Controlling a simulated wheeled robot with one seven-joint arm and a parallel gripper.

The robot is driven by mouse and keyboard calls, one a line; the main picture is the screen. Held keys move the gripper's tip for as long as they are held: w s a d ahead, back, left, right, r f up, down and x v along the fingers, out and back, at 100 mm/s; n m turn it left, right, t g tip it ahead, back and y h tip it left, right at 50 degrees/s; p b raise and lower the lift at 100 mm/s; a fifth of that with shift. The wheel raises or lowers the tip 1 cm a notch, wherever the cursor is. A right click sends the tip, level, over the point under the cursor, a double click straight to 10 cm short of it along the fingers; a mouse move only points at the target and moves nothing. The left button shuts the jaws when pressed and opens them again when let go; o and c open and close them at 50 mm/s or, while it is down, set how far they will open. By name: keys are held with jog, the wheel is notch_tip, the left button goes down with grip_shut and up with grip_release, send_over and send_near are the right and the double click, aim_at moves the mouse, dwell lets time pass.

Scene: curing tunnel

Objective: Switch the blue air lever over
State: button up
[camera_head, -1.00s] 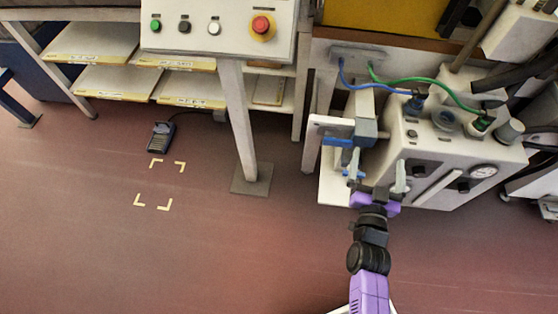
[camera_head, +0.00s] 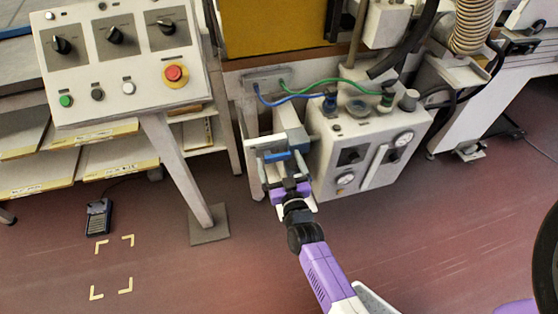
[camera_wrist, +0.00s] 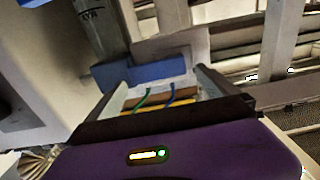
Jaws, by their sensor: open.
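The blue air lever (camera_head: 278,156) is a short blue bar on the grey valve body (camera_head: 297,138), beside the front left of the pale air unit. In the wrist view the lever (camera_wrist: 140,72) lies crosswise just beyond my fingertips. My gripper (camera_head: 287,178) is open and empty, close in front of the lever and slightly below it in the head view. In the wrist view its two fingers (camera_wrist: 161,80) stand apart. Whether a finger touches the lever I cannot tell.
The pale air unit (camera_head: 355,165) with gauges stands right of the lever. Blue and green hoses (camera_head: 310,93) run above it. A control panel (camera_head: 125,60) with knobs and a red button is at the upper left.

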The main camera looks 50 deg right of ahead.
jog(key=shift+w+d, duration=0.15)
jog(key=c, duration=2.1)
